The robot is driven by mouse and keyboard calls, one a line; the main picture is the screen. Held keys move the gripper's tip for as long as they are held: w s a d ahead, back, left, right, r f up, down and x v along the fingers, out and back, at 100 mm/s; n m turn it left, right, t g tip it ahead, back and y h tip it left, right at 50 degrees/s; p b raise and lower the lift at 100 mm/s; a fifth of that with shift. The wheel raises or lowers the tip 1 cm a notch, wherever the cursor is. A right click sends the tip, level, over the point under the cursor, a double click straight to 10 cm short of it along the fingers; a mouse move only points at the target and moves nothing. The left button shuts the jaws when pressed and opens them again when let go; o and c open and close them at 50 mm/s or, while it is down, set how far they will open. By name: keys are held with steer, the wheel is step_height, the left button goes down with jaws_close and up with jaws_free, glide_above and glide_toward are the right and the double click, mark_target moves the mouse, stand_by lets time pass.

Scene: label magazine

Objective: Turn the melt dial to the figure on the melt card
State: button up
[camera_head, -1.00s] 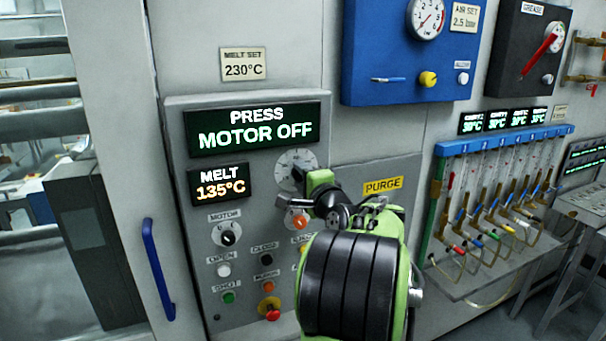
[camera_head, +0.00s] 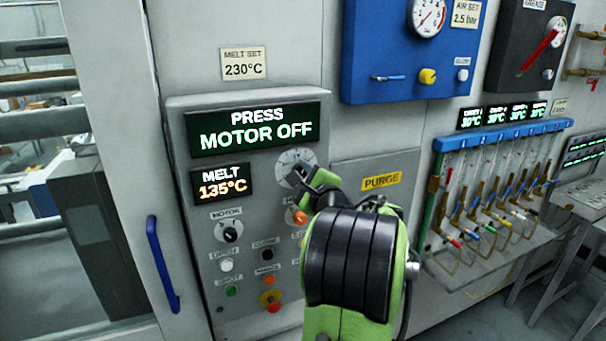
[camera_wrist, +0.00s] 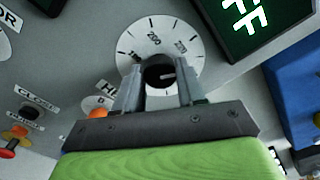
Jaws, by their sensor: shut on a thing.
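The melt dial (camera_head: 294,162) is a round white scale on the grey press panel; its black knob (camera_wrist: 159,74) shows in the wrist view, with figures such as 200 around it. My gripper (camera_wrist: 158,88) has its two grey fingers on either side of the knob and is shut on it. In the head view my gripper (camera_head: 302,178) and arm cover part of the dial. The melt card (camera_head: 244,64), above the panel, reads 230°C. The melt display (camera_head: 222,185) reads 135°C in orange.
The press display (camera_head: 254,129) reads MOTOR OFF. The motor knob (camera_head: 230,233), several buttons and a red stop button (camera_head: 270,301) sit below the dial. An orange button (camera_wrist: 97,113) is close to my left finger. A blue air box (camera_head: 410,60) is at upper right.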

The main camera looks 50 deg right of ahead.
steer(key=shift+f, duration=0.1)
steer(key=o, duration=1.1)
steer(key=shift+c, duration=0.2)
steer(key=shift+s, duration=0.1)
steer(key=b+v, duration=0.4)
steer(key=v, duration=1.1)
steer(key=shift+s+a+b, duration=0.15)
steer(key=shift+s+b, duration=0.1)
steer(key=shift+b, duration=0.1)
